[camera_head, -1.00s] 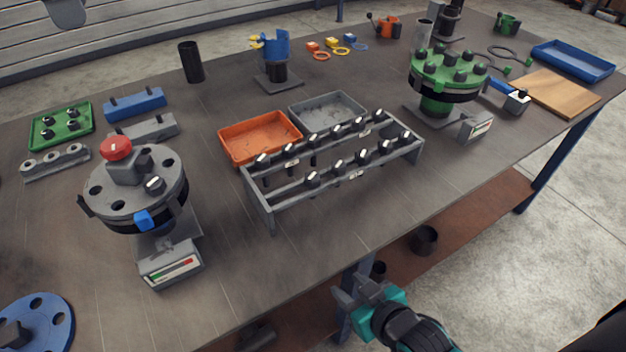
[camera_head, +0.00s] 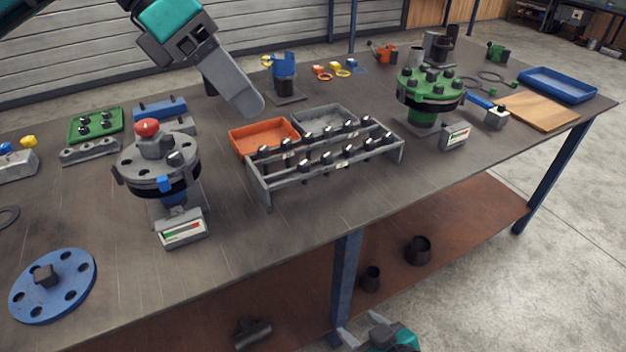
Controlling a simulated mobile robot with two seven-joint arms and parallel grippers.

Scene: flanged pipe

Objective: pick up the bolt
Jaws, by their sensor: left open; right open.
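Several dark bolts with light heads stand in two rows in a grey bolt rack (camera_head: 262,192) in the middle of the table; one is a front-row bolt (camera_head: 326,158). The frame does not show which bolt is meant. A single bolt (camera_head: 174,158) also stands on the grey flange (camera_head: 130,172) at left. My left gripper (camera_head: 250,104) hangs above the table just behind and above the orange tray, apart from the bolts and empty. Its fingers overlap from this angle. My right gripper (camera_head: 362,336) is low at the bottom edge, in front of the table, open and empty, partly cut off.
An orange tray (camera_head: 240,142) and a grey tray (camera_head: 300,120) stand behind the rack. A green flange (camera_head: 428,90) stands at right, and a blue flange disc (camera_head: 75,270) lies at front left. The table front (camera_head: 270,235) is clear.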

